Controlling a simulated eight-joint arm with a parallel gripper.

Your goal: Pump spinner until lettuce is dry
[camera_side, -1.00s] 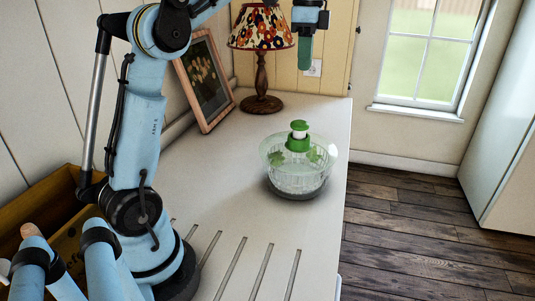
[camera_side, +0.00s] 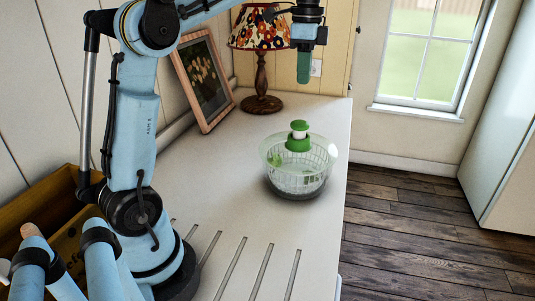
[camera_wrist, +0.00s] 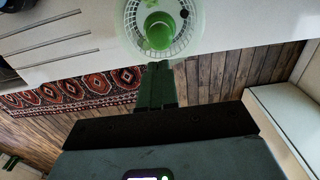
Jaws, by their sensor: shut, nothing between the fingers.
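The salad spinner (camera_side: 312,178) stands upright on the white counter, a clear bowl with a slotted basket inside. Its green and white pump knob (camera_side: 299,127) stands up at the top centre. A little green lettuce (camera_side: 277,158) shows through the clear wall. My gripper (camera_side: 303,78) is above the spinner, pointing down, shut and empty, with a clear gap over the knob. In the wrist view the spinner (camera_wrist: 190,38) is at the top, its green knob (camera_wrist: 159,31) just beyond the tips of my shut fingers (camera_wrist: 157,66).
A lamp (camera_side: 262,88) with a floral shade and a framed picture (camera_side: 202,80) stand at the back of the counter (camera_side: 215,185). The counter's right edge runs close beside the spinner. A patterned rug (camera_wrist: 80,90) lies on the floor.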

